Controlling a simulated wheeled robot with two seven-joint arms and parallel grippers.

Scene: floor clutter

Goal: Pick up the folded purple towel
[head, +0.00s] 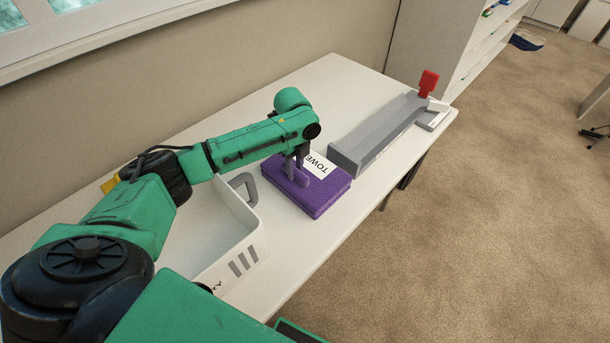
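The folded purple towel (325,197) lies flat on the white table, with a white label reading "TOWE…" on its top. My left arm reaches in from the left. Its gripper (297,177) points down over the towel's left part, with the grey fingers at or just above its top surface. The fingers overlap the towel in this view, so I cannot tell whether they touch it or how far apart they are. The towel is not visibly lifted. My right gripper is not in view.
A white bin (232,240) with a grey handle stands left of the towel, partly behind my arm. A long grey box (375,138) lies to the right, with a red object (428,83) at its far end. The white table (290,255) is bare in front of the towel.

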